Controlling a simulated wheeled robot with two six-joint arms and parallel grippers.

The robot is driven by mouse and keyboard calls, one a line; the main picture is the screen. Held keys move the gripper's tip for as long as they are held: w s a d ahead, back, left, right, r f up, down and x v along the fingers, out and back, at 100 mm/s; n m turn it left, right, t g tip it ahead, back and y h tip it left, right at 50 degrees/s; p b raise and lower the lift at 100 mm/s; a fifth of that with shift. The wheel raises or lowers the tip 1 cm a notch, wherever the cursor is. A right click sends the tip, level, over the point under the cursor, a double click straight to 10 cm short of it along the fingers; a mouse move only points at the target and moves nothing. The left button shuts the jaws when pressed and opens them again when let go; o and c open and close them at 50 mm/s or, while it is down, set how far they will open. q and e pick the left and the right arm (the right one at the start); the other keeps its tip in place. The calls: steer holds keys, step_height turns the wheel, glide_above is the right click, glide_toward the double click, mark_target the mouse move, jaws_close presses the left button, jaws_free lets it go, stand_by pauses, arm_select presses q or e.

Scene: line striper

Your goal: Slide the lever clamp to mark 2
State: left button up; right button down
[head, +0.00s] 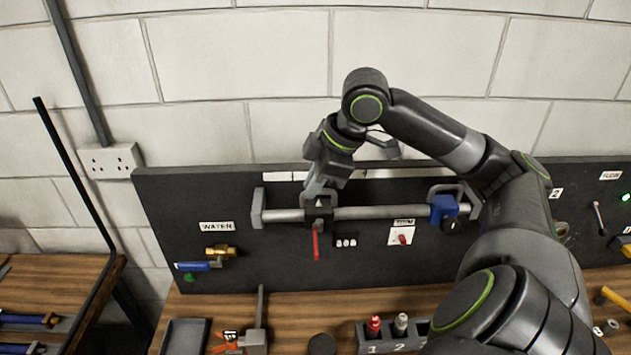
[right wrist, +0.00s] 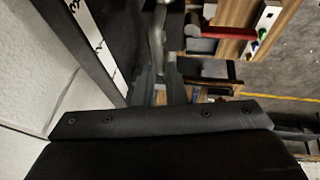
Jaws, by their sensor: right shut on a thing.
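The lever clamp (head: 320,212) is a black block on the grey rail (head: 375,212), near the rail's left end, with a red lever (head: 316,246) hanging down. My right gripper (head: 318,190) comes down from above and is shut on the top of the lever clamp. In the right wrist view the gripper's fingers (right wrist: 155,88) show around the rail's end-on line, and the clamp is mostly hidden. My left gripper is not in view.
A blue clamp (head: 443,208) sits near the rail's right end. A brass valve with a blue handle (head: 193,266) is at the board's lower left. A numbered holder (head: 389,340) and a tray (head: 185,337) stand on the wooden bench. The rail between the clamps looks clear.

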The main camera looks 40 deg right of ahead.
steer(key=c, duration=1.7)
jaws_free()
steer(key=shift+w+a, duration=0.1)
steer(key=shift+w, duration=0.05)
steer(key=shift+o, duration=1)
steer(key=shift+s, duration=0.2)
steer(key=shift+r, duration=0.1)
steer(key=shift+s+d+r, duration=0.1)
steer(key=shift+d+r, duration=0.15)
steer(key=shift+r, duration=0.2)
steer(key=b+v, duration=0.3)
steer(key=v, duration=1.3)
steer(key=shift+r+b, duration=0.2)
steer(key=shift+b, duration=0.2)
steer(key=shift+s, duration=0.15)
